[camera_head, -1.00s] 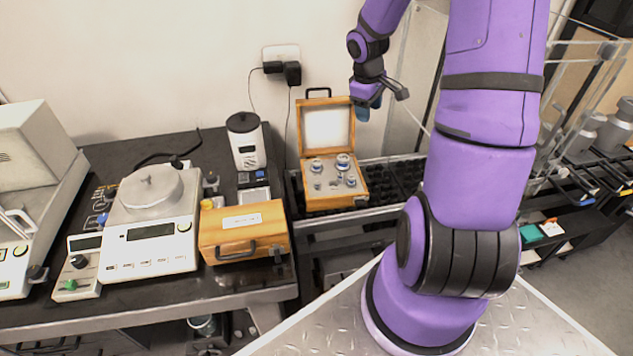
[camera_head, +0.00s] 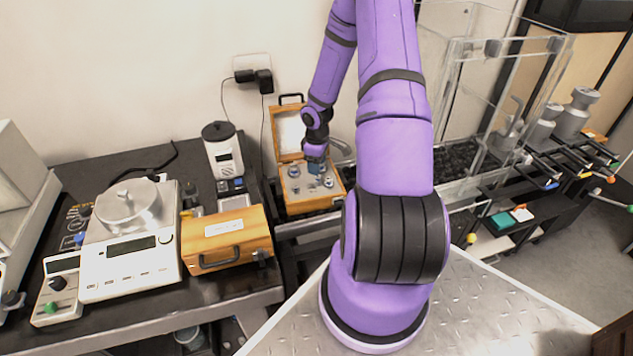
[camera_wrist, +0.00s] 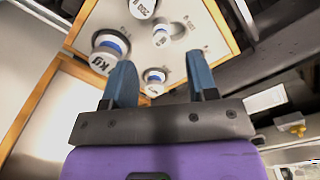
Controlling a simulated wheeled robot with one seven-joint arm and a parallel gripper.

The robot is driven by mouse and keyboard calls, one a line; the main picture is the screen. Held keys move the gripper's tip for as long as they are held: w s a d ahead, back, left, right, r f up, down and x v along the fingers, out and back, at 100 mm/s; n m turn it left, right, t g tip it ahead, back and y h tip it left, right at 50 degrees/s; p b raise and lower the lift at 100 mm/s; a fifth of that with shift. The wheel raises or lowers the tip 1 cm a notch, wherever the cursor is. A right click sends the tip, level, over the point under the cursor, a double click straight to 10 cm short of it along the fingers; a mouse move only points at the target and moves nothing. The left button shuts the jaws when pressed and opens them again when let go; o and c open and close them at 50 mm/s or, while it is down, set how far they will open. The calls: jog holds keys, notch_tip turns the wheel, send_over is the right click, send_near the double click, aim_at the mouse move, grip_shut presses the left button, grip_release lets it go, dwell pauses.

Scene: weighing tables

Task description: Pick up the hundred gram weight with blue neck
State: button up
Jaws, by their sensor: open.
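The weights stand in an open wooden box (camera_head: 318,206). In the wrist view, a small silver weight with a blue neck (camera_wrist: 155,80) shows between my fingers; its label is too small to read, so I cannot confirm it is the hundred gram one. A larger "kg" weight with a blue neck (camera_wrist: 107,48) is beside the left finger. A weight marked 200 g (camera_wrist: 143,8) and another small weight (camera_wrist: 161,37) stand farther up the picture. My gripper (camera_wrist: 160,76) is open and empty, with blue fingers. In the head view, my gripper (camera_head: 316,167) is over the box and hides some weights.
The raised box lid (camera_head: 290,132) stands behind the weights near the wall. A closed wooden case (camera_head: 226,240) and a balance (camera_head: 130,250) are to the left. A clear-walled enclosure (camera_head: 485,100) is on the right.

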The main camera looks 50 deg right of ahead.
aim_at(318, 180)
jog(key=shift+s+f, duration=0.15)
jog(key=shift+f, duration=1.35)
jog(key=shift+s+f, duration=0.1)
jog(key=shift+f, duration=1.4)
grip_shut()
